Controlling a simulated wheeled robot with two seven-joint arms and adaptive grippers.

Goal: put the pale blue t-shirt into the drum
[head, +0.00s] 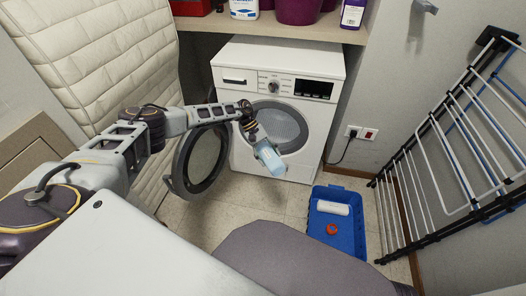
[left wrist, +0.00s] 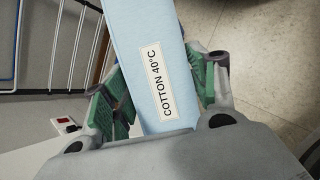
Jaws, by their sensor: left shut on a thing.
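The pale blue t-shirt (head: 271,158) is a folded pale blue bundle in my left gripper (head: 262,143), in front of the washing machine (head: 308,97). In the left wrist view the t-shirt (left wrist: 158,70) lies between the green finger pads and carries a white label reading "COTTON 40°C". The left gripper (left wrist: 158,92) is shut on it. The drum opening (head: 280,127) is on the machine's front, just behind the gripper, and part of it is hidden by the gripper and shirt. The round door (head: 204,157) stands open to the left. My right gripper is not in view.
A blue tray (head: 325,240) with a white roll (head: 333,208) and a red round thing (head: 332,229) sits on the floor right of centre. A drying rack (head: 450,140) leans at the right. A shelf (head: 270,27) with bottles and tubs is above the machine.

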